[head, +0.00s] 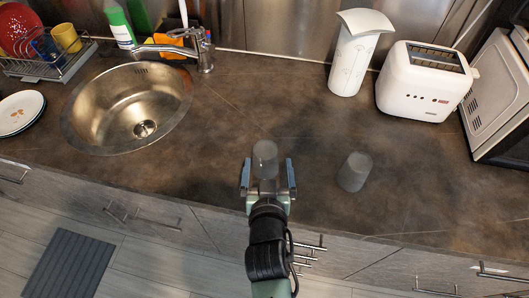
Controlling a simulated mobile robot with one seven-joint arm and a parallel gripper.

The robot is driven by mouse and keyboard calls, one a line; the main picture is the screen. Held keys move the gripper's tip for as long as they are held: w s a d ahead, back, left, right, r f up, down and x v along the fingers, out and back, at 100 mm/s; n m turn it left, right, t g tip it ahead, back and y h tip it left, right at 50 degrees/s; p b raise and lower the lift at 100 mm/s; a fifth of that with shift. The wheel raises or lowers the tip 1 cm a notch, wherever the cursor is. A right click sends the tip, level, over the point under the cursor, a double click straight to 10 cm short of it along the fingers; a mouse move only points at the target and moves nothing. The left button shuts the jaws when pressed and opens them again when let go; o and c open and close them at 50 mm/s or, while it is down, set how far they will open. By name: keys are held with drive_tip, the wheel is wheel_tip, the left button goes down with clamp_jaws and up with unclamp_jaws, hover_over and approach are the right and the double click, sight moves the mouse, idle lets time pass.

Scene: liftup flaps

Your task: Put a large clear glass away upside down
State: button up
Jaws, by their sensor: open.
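A clear greyish glass (265,158) stands on the dark counter (300,110), at the front of my gripper (267,164). The gripper's two fingers are spread, one on each side of the glass, with a gap showing beside it. A second clear greyish glass (354,172) stands on the counter to the right, apart from the gripper. Both glasses look blurred and faint, so I cannot tell for sure which way up they are. The lower part of the first glass is partly hidden by the gripper.
A round steel sink (100,95) with a tap (203,50) is at the left. A dish rack (50,62) and plates (19,112) are beyond it. A white paper-towel holder (355,60), a white toaster (423,82) and a microwave (492,105) stand at the right. Drawers with handles run below the counter.

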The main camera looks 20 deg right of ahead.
sight(266, 145)
drive_tip(key=shift+a+x, duration=0.15)
drive_tip(key=shift+x, duration=2.05)
drive_tip(key=shift+a+x, duration=0.15)
drive_tip(key=shift+x, duration=2.05)
drive_tip(key=shift+w+f, duration=0.1)
drive_tip(key=c, duration=1.5)
